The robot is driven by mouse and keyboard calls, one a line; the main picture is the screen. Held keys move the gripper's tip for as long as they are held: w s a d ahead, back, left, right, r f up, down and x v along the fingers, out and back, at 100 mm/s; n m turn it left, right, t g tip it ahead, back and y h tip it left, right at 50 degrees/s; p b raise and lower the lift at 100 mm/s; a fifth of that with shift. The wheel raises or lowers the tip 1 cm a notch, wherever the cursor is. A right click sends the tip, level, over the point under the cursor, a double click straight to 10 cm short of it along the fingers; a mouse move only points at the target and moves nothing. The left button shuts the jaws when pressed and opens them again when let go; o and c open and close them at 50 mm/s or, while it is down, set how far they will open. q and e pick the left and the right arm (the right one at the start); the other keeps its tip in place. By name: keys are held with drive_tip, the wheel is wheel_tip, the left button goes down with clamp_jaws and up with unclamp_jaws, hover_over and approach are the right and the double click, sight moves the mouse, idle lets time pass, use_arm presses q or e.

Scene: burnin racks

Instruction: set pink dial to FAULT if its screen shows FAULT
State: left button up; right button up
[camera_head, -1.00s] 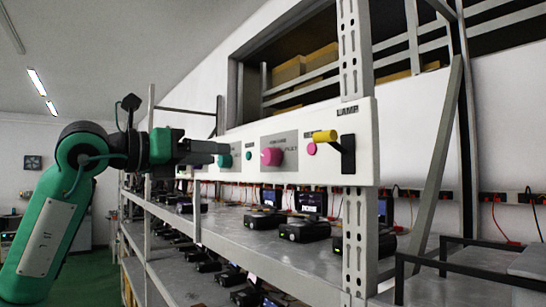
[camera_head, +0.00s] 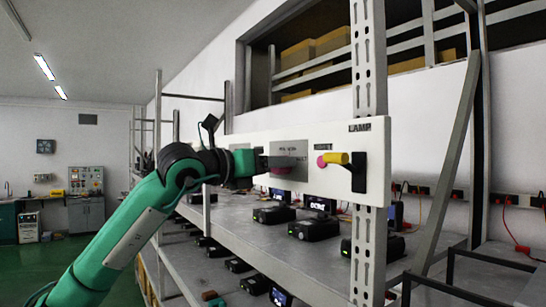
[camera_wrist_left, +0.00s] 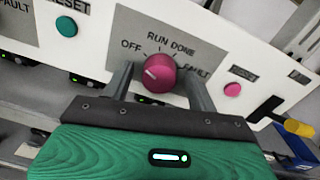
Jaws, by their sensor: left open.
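The pink dial (camera_wrist_left: 160,72) sits on a grey plate marked OFF, RUN, DONE and FAULT in the left wrist view. Its white mark points up and left, toward OFF. My left gripper (camera_wrist_left: 158,76) is open, with one finger on each side of the dial; I cannot tell whether they touch it. In the head view the dial (camera_head: 281,169) is partly hidden behind my left gripper (camera_head: 270,165). Small lit screens (camera_head: 321,204) stand on the shelf below, their text too small to read surely. My right gripper is not in view.
The white panel (camera_head: 232,140) also carries a pink reset button (camera_wrist_left: 232,89), a teal button (camera_wrist_left: 66,26) and a yellow-handled lamp lever (camera_head: 337,158). A perforated rack post (camera_head: 370,70) stands at the right. Several black devices (camera_head: 315,228) fill the shelf below.

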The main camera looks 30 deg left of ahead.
use_arm(q)
drive_tip(key=shift+w, duration=0.15)
drive_tip(key=shift+c, duration=0.5)
drive_tip(key=c, duration=0.7)
drive_tip(key=shift+c, duration=1)
